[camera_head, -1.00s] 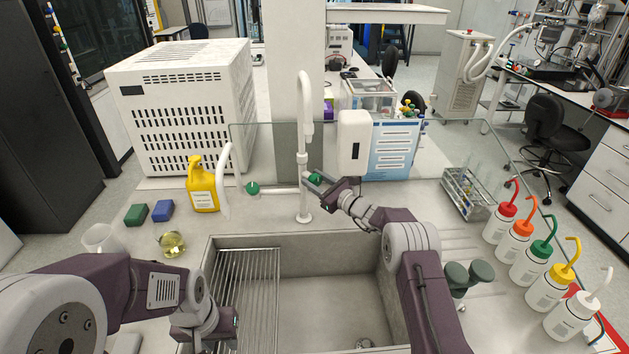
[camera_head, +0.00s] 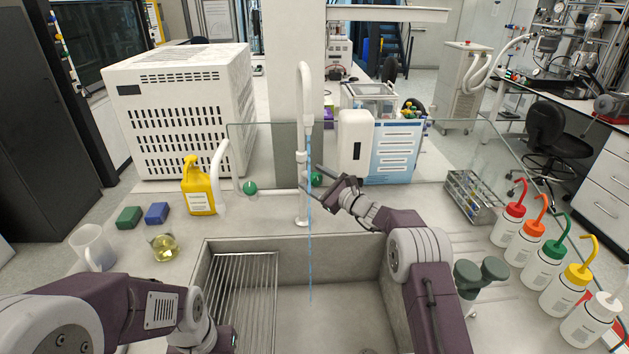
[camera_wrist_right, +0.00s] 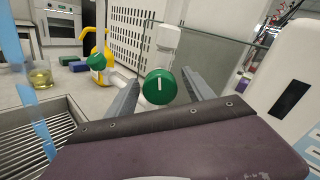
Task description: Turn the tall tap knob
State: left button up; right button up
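The tall white tap (camera_head: 302,150) stands behind the sink, and a blue stream of water (camera_head: 310,230) falls from its spout into the basin. Its green round knob (camera_head: 316,179) is on the right side of the post. In the right wrist view the knob (camera_wrist_right: 160,86) faces me with its white mark upright. My right gripper (camera_head: 321,184) is open, its two fingers on either side of the knob with visible gaps, so it does not grip it. My left gripper (camera_head: 222,342) is low at the left of the sink, partly cut off; its fingers are unclear.
A second green knob (camera_head: 250,187) sits on a shorter white tap (camera_head: 219,175) to the left. A yellow bottle (camera_head: 198,187), a flask (camera_head: 163,247) and a beaker (camera_head: 92,246) stand left of the sink. A glass screen runs behind; several wash bottles (camera_head: 511,219) stand right.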

pick_arm(q)
jog(key=shift+f, duration=0.25)
pick_arm(e)
jog(key=shift+s+d, duration=0.4)
pick_arm(q)
jog(key=shift+f+b, duration=0.85)
jog(key=shift+b, duration=0.25)
pick_arm(e)
jog(key=v, duration=0.8)
